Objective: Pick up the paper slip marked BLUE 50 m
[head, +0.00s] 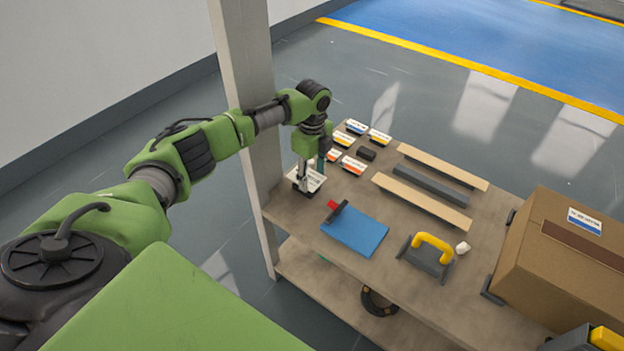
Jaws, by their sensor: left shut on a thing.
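My left gripper (304,187) points down at the near left end of the wooden table top. It is shut on a white printed paper (317,177), which shows around the fingers. The print on it is too small to read, and the fingers hide part of it. Behind it lie several small white slips with coloured bands: a blue-banded slip (357,126), a yellow-banded slip (380,136) and an orange-banded slip (352,165). Their words cannot be read, so I cannot tell which says BLUE 50 m. My right gripper is not in view.
A grey post (245,110) stands close beside my left arm. A small black block (366,153), wooden strips (421,201), a blue sheet (355,231), a yellow-handled tool (432,246) and a cardboard box (570,250) occupy the table top (305,225).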

